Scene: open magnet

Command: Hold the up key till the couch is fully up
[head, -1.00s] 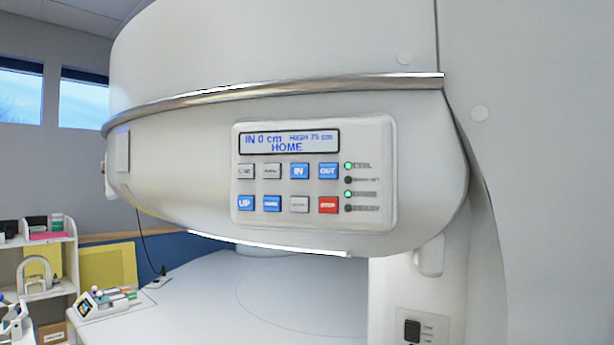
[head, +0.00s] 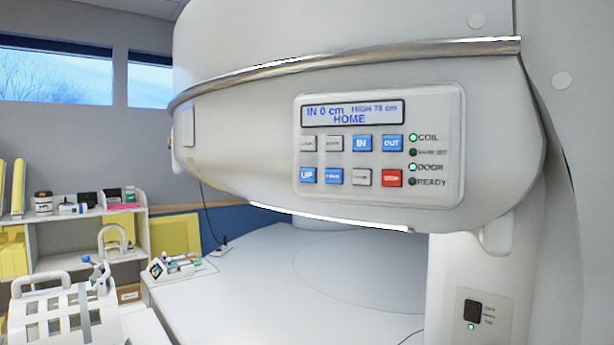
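The control panel (head: 380,150) is on the front of the magnet's upper part. Its display (head: 353,114) reads "IN 0 cm HIGH 75 cm HOME". The blue UP key (head: 308,176) is at the left end of the lower key row. Beside it is another blue key (head: 333,177), its label blurred. The lamps by COIL and DOOR are green; the two others, one marked READY, are dark. White slotted equipment (head: 58,312), possibly on the couch, shows at the lower left; the couch itself is not clearly visible. Neither of my grippers is in view.
The magnet's wide white lower surface (head: 265,278) lies under the overhanging upper part. A shelf (head: 85,220) with small jars and yellow pads stands at the left. A small tray of items (head: 178,268) sits near it. A switch plate (head: 482,315) is at the lower right.

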